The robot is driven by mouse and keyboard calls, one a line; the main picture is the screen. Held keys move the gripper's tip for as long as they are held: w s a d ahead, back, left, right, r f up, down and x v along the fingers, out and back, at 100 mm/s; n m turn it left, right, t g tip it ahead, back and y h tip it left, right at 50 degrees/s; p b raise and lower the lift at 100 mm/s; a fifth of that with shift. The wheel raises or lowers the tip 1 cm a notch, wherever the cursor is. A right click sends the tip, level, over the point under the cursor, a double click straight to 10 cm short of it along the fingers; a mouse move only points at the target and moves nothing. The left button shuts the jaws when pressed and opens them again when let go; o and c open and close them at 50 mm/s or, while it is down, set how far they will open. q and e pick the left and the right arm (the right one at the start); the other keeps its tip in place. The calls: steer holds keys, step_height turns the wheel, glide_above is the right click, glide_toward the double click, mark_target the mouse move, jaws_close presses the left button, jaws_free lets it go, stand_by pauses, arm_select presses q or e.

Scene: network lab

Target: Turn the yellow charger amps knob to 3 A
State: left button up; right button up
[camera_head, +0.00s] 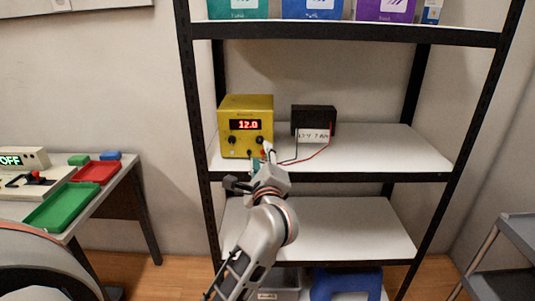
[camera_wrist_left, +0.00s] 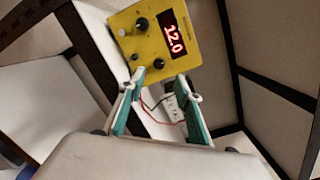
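The yellow charger (camera_head: 246,106) stands on the upper white shelf, its red display reading 12.0. Its front has a left dark knob (camera_head: 232,140) and a right dark knob (camera_head: 260,140); labels and pointer settings are too small to read. My left gripper (camera_head: 263,158) is just in front of the charger's lower right front. In the left wrist view the charger (camera_wrist_left: 195,62) appears turned sideways. The gripper's teal-padded fingers (camera_wrist_left: 161,78) are apart and empty, with the right knob (camera_wrist_left: 159,62) just beyond the gap between the tips. My right gripper is not in view.
A black battery (camera_head: 314,118) with a white label stands right of the charger. Red and black leads (camera_head: 312,156) run low between them. Black rack posts (camera_head: 464,120) flank the shelf. A side table holds red (camera_head: 97,172) and green (camera_head: 60,206) trays.

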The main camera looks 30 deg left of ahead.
mark_target(260, 141)
arm_select(q)
steer(key=shift+x, duration=3.9)
steer(key=shift+f, duration=0.1)
